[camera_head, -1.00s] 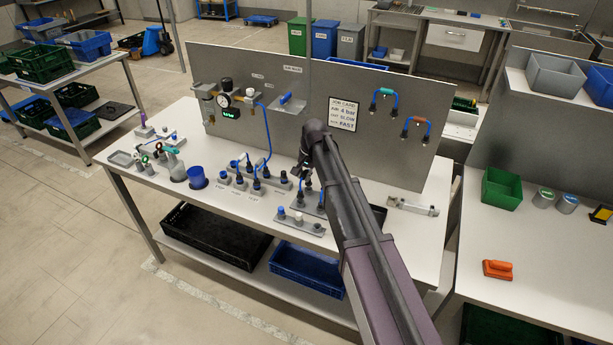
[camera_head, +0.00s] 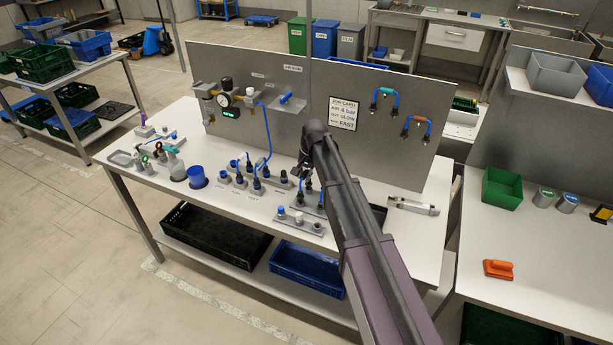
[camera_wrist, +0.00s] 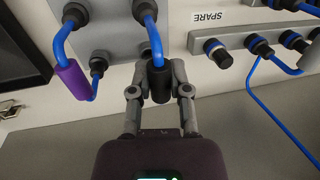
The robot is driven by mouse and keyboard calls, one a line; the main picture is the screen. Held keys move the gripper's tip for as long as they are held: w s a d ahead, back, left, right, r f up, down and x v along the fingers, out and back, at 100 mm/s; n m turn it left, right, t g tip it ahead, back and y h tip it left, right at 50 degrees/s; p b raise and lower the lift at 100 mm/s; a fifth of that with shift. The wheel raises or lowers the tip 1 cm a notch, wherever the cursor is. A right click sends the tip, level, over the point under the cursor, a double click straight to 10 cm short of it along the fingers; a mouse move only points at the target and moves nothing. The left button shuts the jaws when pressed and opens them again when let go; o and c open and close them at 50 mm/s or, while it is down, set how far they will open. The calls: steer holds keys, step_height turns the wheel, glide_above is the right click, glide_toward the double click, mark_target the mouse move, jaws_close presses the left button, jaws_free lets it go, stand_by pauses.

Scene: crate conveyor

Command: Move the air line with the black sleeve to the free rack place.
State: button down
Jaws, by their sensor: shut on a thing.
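The air line with the black sleeve (camera_wrist: 160,84) is a blue tube; in the wrist view it runs from a dark fitting (camera_wrist: 146,12) on a grey block down into the sleeve. My gripper (camera_wrist: 160,88) is shut on the black sleeve, one finger on each side. The line's other end is hidden behind the sleeve and fingers. In the head view my gripper (camera_head: 302,172) is over the right part of the bench, mostly covered by my arm. I cannot make out a free rack place.
A purple-sleeved line (camera_wrist: 68,84) is close left of my gripper in the wrist view. A fitting strip by the SPARE label (camera_wrist: 212,17) lies right, with blue tubes. A gauge (camera_head: 224,100), a job card (camera_head: 343,113) and a grey bar (camera_head: 413,206) are near.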

steer(key=shift+f+b, duration=0.85)
stand_by(0.9)
stand_by(0.3)
steer(key=c, duration=0.5)
jaws_free()
steer(key=o, duration=0.5)
steer(key=shift+w, duration=0.1)
steer(key=shift+r, duration=0.2)
steer(key=shift+r+p, duration=2.8)
steer(key=shift+p, duration=0.2)
